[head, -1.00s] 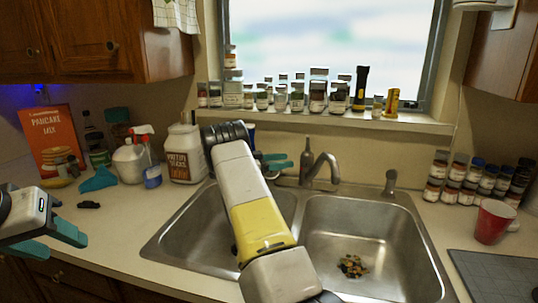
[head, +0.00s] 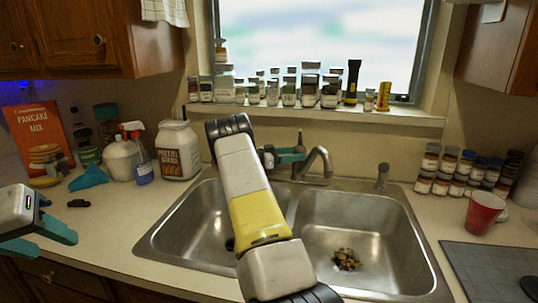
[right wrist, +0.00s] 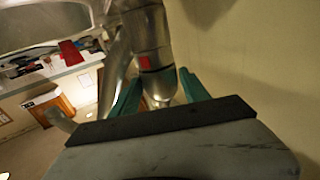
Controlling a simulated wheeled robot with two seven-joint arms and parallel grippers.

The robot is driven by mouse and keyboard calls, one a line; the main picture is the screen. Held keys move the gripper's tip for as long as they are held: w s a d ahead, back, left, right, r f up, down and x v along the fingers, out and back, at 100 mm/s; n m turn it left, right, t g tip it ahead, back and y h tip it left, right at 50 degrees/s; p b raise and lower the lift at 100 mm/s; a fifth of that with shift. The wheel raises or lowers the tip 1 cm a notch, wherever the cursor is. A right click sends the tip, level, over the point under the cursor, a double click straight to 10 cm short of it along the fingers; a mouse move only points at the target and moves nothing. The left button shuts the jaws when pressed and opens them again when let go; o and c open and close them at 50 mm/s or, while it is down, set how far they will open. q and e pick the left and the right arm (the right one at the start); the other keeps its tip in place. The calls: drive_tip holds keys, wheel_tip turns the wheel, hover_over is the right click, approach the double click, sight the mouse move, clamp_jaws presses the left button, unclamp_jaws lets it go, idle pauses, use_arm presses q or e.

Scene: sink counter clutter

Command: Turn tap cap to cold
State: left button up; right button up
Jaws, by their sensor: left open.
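The silver tap (head: 319,163) stands behind the double sink, its curved spout over the right basin. Its upright lever or cap (head: 299,143) is partly hidden by my right gripper (head: 293,156), which reaches in from the left. In the right wrist view the tap body (right wrist: 147,45) fills the upper middle, with a red mark on it. There the two teal fingers of my right gripper (right wrist: 160,92) are apart, one on each side of the tap's lower part; contact is unclear. My left gripper (head: 60,238) is open and empty over the left counter.
The double sink (head: 390,262) has food scraps (head: 346,259) in its right basin. Several jars (head: 309,90) line the sill above. A white jug (head: 178,150) and a spray bottle (head: 142,160) stand left. A red cup (head: 484,212) and stacked jars (head: 465,172) stand right.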

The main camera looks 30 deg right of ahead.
drive_tip(key=c, duration=0.9)
drive_tip(key=shift+o, duration=0.2)
drive_tip(key=shift+s+r+n+t, duration=0.15)
drive_tip(key=shift+n+t, duration=0.45)
drive_tip(key=shift+t, duration=0.35)
drive_tip(key=shift+s+n+t, duration=0.15)
drive_tip(key=shift+n+t, duration=0.45)
drive_tip(key=shift+t, duration=0.35)
drive_tip(key=shift+s+n+t, duration=0.15)
drive_tip(key=shift+n+t, duration=0.95)
drive_tip(key=shift+t, duration=0.6)
drive_tip(key=o, duration=1.1)
drive_tip(key=shift+g, duration=0.3)
